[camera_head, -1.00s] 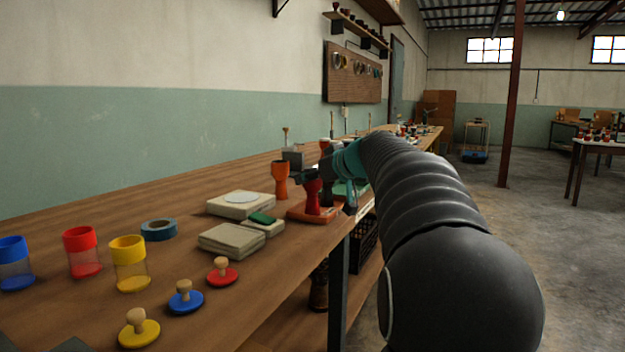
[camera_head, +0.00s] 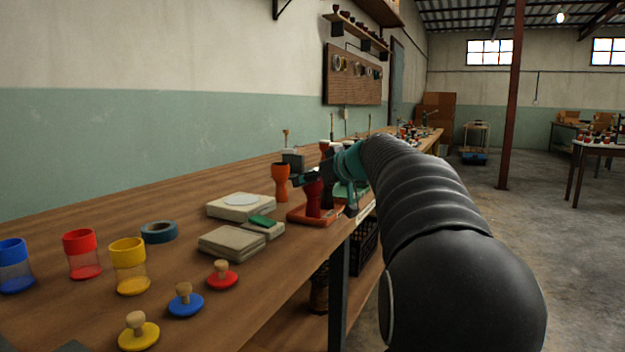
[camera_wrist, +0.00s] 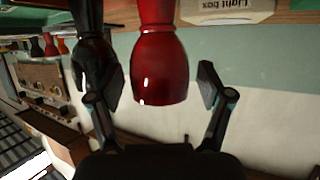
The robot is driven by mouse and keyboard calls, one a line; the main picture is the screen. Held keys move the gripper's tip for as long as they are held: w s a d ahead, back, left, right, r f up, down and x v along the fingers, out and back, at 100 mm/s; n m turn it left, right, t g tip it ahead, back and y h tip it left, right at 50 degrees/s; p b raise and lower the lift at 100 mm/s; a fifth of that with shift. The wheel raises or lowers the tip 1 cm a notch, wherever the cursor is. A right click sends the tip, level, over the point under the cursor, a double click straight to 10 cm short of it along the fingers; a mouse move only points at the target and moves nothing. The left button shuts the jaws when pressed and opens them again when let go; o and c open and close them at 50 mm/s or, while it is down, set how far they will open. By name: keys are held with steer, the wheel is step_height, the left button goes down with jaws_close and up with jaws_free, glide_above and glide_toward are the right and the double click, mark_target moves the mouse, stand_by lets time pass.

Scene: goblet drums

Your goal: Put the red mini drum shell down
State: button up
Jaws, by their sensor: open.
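The red mini drum shell (camera_head: 313,201) stands upright on an orange-red tray (camera_head: 297,216) near the front edge of the workbench. In the wrist view the shell (camera_wrist: 160,68) lies between the fingers, glossy red, with a visible gap on each side. My gripper (camera_wrist: 162,88) is open around it and appears to touch it with neither finger. In the head view my gripper (camera_head: 316,180) is at the shell's upper part and hides some of it.
A dark shape (camera_wrist: 88,45) is beside the left finger in the wrist view. Pale boxes (camera_head: 232,242), blue tape (camera_head: 158,231), coloured cups and knobbed discs occupy the nearer bench.

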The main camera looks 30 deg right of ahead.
steer(key=v, duration=1.2)
steer(key=shift+b, duration=0.45)
steer(key=shift+w, duration=0.1)
